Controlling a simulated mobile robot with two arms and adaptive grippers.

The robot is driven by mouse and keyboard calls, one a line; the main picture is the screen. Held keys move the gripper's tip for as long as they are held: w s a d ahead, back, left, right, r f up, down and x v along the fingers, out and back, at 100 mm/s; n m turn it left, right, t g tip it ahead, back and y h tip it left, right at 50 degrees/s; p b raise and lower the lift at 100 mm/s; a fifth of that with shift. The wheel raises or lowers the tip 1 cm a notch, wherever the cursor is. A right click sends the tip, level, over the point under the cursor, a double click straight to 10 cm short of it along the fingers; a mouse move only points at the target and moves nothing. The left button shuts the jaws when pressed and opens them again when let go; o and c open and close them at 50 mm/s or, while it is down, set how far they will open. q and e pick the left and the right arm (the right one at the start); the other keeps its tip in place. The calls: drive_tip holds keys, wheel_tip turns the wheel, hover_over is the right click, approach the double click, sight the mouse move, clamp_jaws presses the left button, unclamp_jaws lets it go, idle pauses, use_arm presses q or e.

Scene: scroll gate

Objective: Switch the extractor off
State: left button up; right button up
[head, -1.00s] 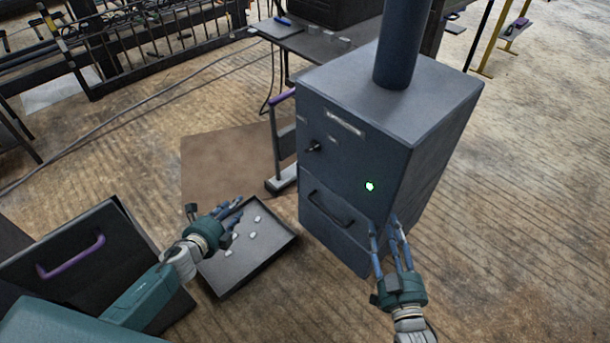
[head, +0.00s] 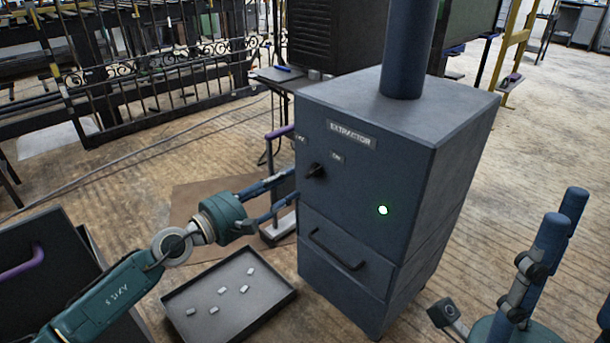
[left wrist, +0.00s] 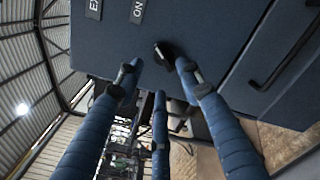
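The extractor (head: 365,215) is a dark blue cabinet with an "EXTRACTOR" plate. Its black rotary knob (head: 315,171) sits on the left of the front face, below a small label at the left edge and an "ON" label (head: 337,157). My right gripper (head: 530,265) is open at the lower right, away from the knob.
A drawer handle (head: 337,250) sticks out below the knob. A tray (head: 175,300) with several small pale pieces lies on the floor below my left gripper. A purple-handled dark box (head: 50,270) stands at the left. A purple bar (head: 280,132) stands beside the cabinet.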

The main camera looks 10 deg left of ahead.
sight(309, 172)
use_arm(q)
drive_tip(key=x, duration=0.7)
drive_tip(key=shift+w+f, duration=0.1)
drive_tip(key=shift+w, duration=0.05)
clamp_jaws()
